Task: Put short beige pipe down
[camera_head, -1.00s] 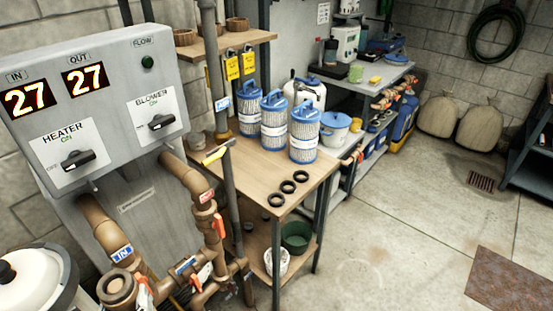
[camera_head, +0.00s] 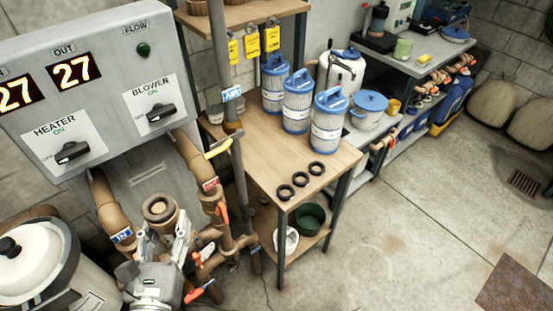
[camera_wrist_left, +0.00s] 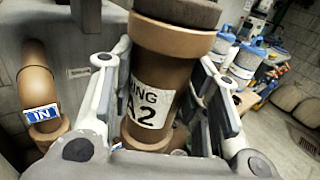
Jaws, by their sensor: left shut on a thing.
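The short beige pipe (camera_head: 160,208) stands roughly upright in my left gripper (camera_head: 163,232), in front of the grey heater panel. In the left wrist view the pipe (camera_wrist_left: 152,75) fills the space between the two fingers, and my left gripper (camera_wrist_left: 158,110) is shut on it. The pipe has a wide dark-rimmed upper end and a white label, partly hidden, reading "ING A2". Its lower end is hidden by the gripper. My right gripper is in neither view.
A wooden table (camera_head: 262,158) holds blue-capped filter cartridges (camera_head: 297,102) and black rings (camera_head: 301,179). Its front has bare room. Fixed pipes (camera_head: 107,202), a yellow-handled valve (camera_head: 219,148) and a white-lidded tank (camera_head: 38,262) are close to the gripper.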

